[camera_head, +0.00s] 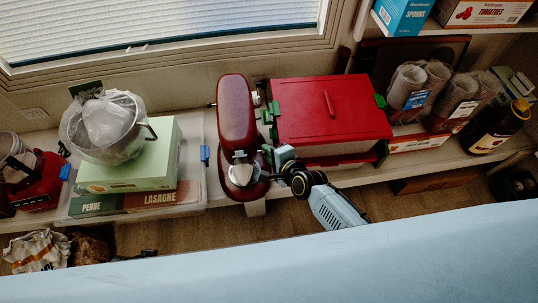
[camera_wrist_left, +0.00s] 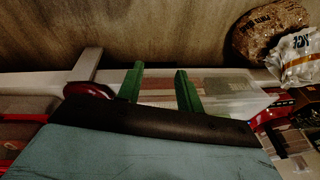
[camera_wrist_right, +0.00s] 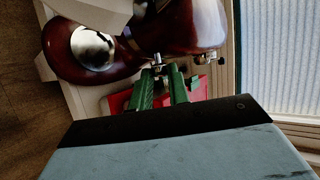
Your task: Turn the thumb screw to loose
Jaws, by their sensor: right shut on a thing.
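My right gripper (camera_head: 267,151) reaches the mixer from the right. In the right wrist view its green fingers (camera_wrist_right: 160,73) are shut on the thumb screw, partly hiding it. My left gripper (camera_wrist_left: 158,78) shows only in the left wrist view, its green fingers apart and empty.
A red box (camera_head: 330,108) with green corners stands close right of the mixer. Left are a pale green box (camera_head: 130,165) and a bag-filled metal bowl (camera_head: 107,145). Cups (camera_head: 405,85) and a dark bottle (camera_head: 497,128) stand further right. The window (camera_head: 150,28) is behind.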

